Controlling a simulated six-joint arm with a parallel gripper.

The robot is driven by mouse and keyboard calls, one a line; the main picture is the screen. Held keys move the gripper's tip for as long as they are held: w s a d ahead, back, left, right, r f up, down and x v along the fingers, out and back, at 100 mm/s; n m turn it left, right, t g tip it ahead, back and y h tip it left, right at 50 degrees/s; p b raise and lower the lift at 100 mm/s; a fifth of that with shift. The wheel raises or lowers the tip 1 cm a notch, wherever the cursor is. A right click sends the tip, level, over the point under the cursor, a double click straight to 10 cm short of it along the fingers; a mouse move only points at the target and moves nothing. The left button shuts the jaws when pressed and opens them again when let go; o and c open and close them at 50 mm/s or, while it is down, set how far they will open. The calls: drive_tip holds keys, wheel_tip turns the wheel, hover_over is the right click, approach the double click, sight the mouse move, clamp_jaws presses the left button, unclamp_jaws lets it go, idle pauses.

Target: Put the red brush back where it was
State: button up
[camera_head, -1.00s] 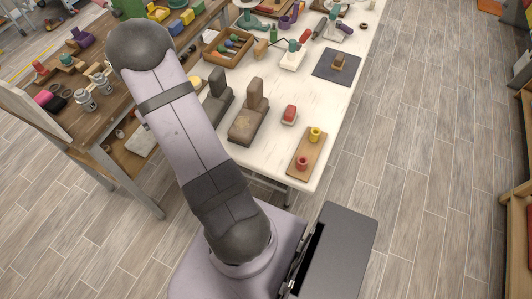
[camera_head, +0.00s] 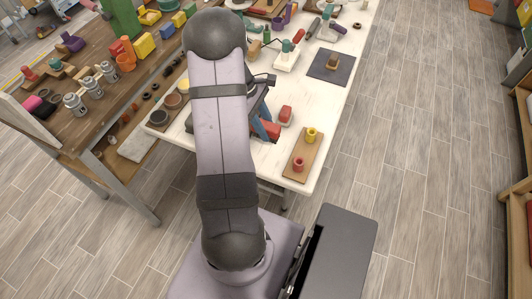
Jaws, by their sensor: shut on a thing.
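My gripper (camera_head: 262,118) shows partly to the right of my forearm, low over the near part of the white table, with blue finger parts. A red piece (camera_head: 268,130) shows between and beside its fingers; it looks like the red brush, held by the shut gripper, though most of it is hidden by my arm. A separate red-topped block with a pale base (camera_head: 286,114) stands on the table just to the right of the gripper.
A wooden board (camera_head: 303,152) with a yellow and a red cup lies near the front right edge of the white table (camera_head: 316,128). A dark mat (camera_head: 331,67) lies further back. Several round pots stand left of my arm. A brown bench (camera_head: 105,115) adjoins on the left.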

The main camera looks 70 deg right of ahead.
drive_tip(key=shift+f+p, duration=1.35)
drive_tip(key=shift+f, duration=3.65)
drive_tip(key=shift+f, duration=0.15)
drive_tip(key=o, duration=1.1)
drive_tip(key=b+v, duration=0.3)
drive_tip(key=v, duration=0.9)
drive_tip(key=shift+b, duration=0.4)
